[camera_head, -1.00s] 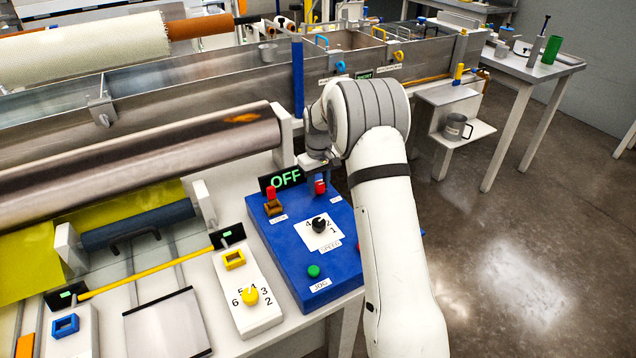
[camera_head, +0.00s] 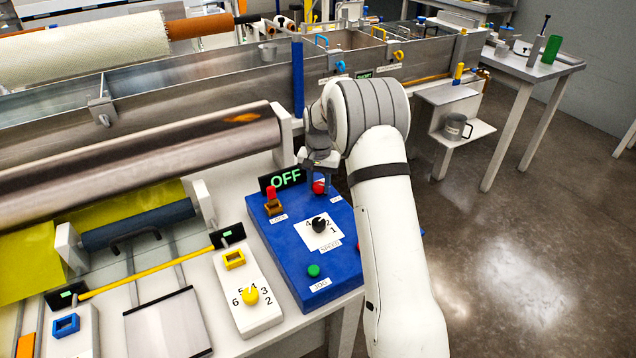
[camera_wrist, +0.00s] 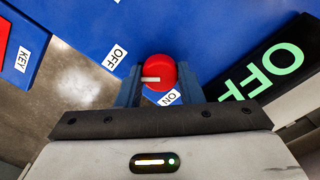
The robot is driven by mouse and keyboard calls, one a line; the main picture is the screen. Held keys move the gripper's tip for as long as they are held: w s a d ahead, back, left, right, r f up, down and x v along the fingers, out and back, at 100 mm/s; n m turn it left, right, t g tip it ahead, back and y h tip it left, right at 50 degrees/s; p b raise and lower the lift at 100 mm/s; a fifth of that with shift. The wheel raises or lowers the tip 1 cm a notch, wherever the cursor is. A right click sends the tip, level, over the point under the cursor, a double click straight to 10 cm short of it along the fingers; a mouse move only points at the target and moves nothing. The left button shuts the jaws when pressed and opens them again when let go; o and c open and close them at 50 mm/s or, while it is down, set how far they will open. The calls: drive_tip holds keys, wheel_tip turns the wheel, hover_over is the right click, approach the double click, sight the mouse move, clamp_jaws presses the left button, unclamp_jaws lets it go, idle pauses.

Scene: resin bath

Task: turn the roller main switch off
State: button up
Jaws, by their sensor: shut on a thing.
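The roller main switch appears to be the red round knob (camera_head: 319,187) near the back right of the blue control panel (camera_head: 275,240). In the wrist view the red knob (camera_wrist: 160,70) carries a short white line lying roughly level, toward its left side. My gripper (camera_wrist: 158,78) is shut on the knob, with a blue-grey finger on each side. One small label (camera_wrist: 115,57) lies to the left of the knob and an "ON" label (camera_wrist: 169,97) lies close below it. The black display (camera_head: 283,179) behind the panel reads "OFF" in green. In the head view my gripper (camera_head: 321,180) partly hides the knob.
A red-topped lever (camera_head: 271,193), a black speed dial (camera_head: 319,224) and a green jog button (camera_head: 313,270) stand on the same panel. A metal roller (camera_head: 140,150) lies to the left. Floor is open on the right.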

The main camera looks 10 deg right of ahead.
sight(319, 185)
drive_tip(key=shift+s+f+m, duration=0.1)
drive_tip(key=shift+m, duration=0.3)
drive_tip(key=o, duration=1)
drive_tip(key=shift+c, duration=0.2)
wheel_tip(319, 185, up, 8)
drive_tip(key=shift+f, duration=0.1)
